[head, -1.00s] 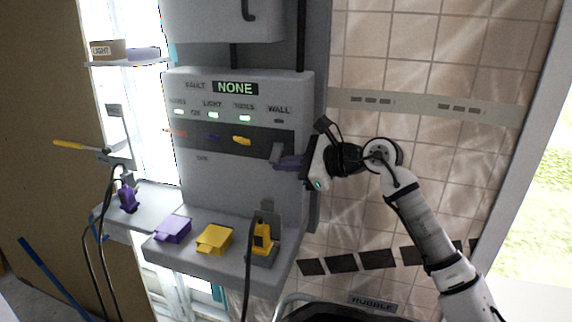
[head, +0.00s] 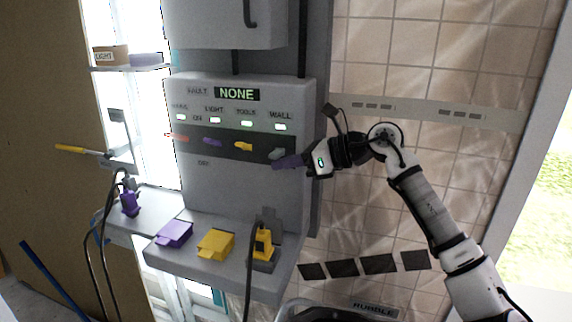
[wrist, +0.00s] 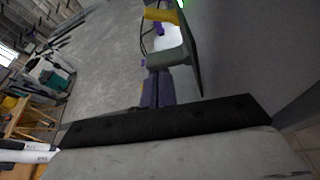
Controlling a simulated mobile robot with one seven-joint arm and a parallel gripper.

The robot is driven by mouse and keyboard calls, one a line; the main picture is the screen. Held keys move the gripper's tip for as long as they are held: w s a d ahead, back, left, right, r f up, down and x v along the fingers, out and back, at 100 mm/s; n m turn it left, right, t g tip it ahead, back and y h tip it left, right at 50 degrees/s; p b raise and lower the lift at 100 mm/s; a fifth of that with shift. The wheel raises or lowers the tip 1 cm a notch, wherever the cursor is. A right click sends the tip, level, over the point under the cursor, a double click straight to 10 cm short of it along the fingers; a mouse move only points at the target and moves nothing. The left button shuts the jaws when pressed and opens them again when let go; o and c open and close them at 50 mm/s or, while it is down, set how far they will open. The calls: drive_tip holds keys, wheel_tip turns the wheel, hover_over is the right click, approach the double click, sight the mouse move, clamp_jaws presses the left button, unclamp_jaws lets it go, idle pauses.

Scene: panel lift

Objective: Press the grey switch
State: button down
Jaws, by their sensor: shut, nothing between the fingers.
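The grey switch (head: 277,154) is the rightmost lever on the dark strip of the grey panel, under the WALL label.
Red, purple and yellow levers (head: 242,147) sit left of the grey one, with their lights lit green. The display (head: 237,94) reads NONE. Below, a grey shelf (head: 205,268) holds purple and yellow boxes and a yellow plug (head: 262,243). The tiled wall is at right.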

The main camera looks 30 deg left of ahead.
drive_tip(key=shift+r, duration=0.25)
drive_tip(key=shift+r+p, duration=0.3)
drive_tip(key=shift+r, duration=0.4)
drive_tip(key=shift+w+d+r, duration=0.1)
drive_tip(key=b+v, duration=0.3)
drive_tip(key=v, duration=1)
drive_tip(key=shift+w+d, duration=0.2)
